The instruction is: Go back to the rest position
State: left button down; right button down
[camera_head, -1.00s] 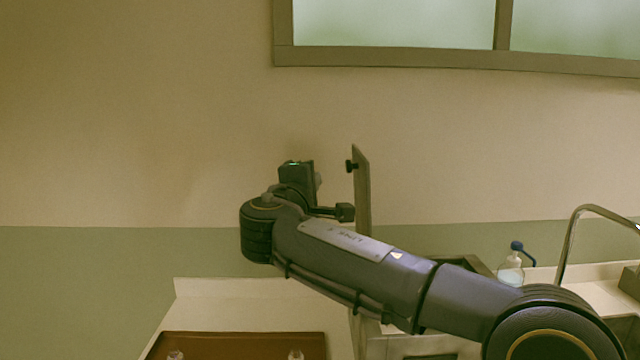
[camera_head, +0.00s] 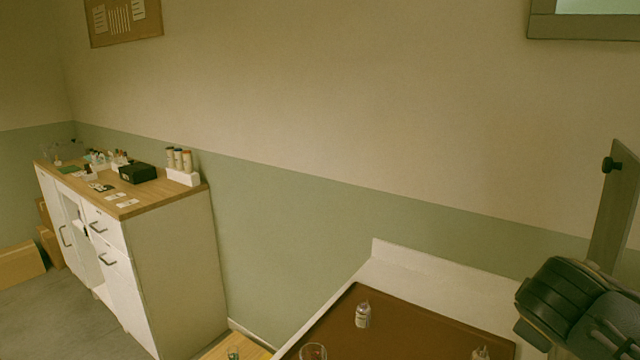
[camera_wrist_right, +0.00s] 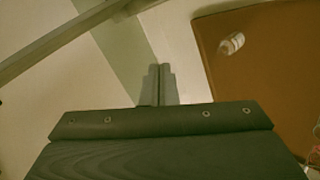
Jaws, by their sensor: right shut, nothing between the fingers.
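My right gripper (camera_wrist_right: 158,84) shows in the right wrist view with its two fingers together and nothing between them. In the head view my right arm is at the lower right edge, and its fingers cannot be made out there. A small clear bottle (camera_head: 362,315) stands on the brown tray (camera_head: 420,325) in the head view. It also shows in the right wrist view (camera_wrist_right: 231,43), apart from the fingers. A second bottle (camera_head: 481,353) and a glass vessel (camera_head: 313,352) are cut off by the bottom edge. My left gripper is out of view.
A tall narrow panel (camera_head: 613,215) stands at the right, close to my right arm. A white cabinet (camera_head: 165,260) with a wooden top holding small items stands at the left. The wall between them is bare, with floor (camera_head: 60,310) at lower left.

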jog(key=s+a+f+m+g+y, duration=0.1)
jog(key=s+a+f+m+y, duration=0.6)
jog(key=a, duration=1.1)
jog(key=s+f+y, duration=0.4)
jog(key=s+f, duration=0.3)
jog(key=f, duration=0.1)
jog(key=shift+a+f+m, duration=0.15)
jog(key=shift+f+m, duration=0.15)
jog(key=shift+s, duration=0.15)
